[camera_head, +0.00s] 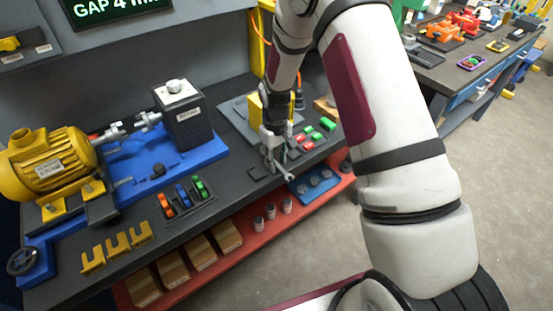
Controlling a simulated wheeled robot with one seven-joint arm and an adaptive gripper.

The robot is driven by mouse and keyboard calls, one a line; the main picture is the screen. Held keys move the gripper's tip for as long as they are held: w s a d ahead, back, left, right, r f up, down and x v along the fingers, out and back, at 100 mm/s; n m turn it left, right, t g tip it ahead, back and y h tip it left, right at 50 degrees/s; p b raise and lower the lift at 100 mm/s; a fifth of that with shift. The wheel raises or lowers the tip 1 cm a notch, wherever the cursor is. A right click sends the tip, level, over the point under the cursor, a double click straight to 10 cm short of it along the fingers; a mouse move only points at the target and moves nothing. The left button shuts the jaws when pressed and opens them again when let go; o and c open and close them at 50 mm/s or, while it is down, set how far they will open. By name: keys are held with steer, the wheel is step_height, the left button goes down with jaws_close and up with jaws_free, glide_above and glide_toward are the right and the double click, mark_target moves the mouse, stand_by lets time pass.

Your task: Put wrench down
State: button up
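My gripper (273,160) points down over the front part of the dark workbench (238,195), right of the middle of the picture. It looks shut on a small silver wrench (286,174). The wrench's open-jaw end sticks out below the fingers, towards the bench's front edge. The rest of the wrench is hidden by the fingers. The view is too small to tell whether the wrench touches the bench top.
A yellow motor (48,166) and a dark gearbox (181,115) stand on blue bases at the left. Coloured blocks (183,194) sit in a holder, and red and green pieces (312,139) lie right of my gripper. A red shelf (240,255) runs below.

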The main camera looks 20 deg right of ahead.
steer(key=shift+r, duration=0.1)
steer(key=s+r+t+b, duration=0.1)
steer(key=s+r, duration=0.1)
steer(key=r, duration=0.9)
steer(key=s+r+b, duration=0.1)
steer(key=s+r, duration=0.1)
steer(key=r, duration=0.9)
steer(key=s+r+m+t, duration=0.1)
steer(key=s+r+t, duration=0.1)
steer(key=s+r, duration=0.4)
steer(key=s+r+m+t, duration=0.2)
steer(key=s+r, duration=0.4)
steer(key=s, duration=1.1)
steer(key=shift+s+r+m+t, duration=0.15)
steer(key=shift+r+m+t, duration=0.15)
steer(key=shift+r+t, duration=0.1)
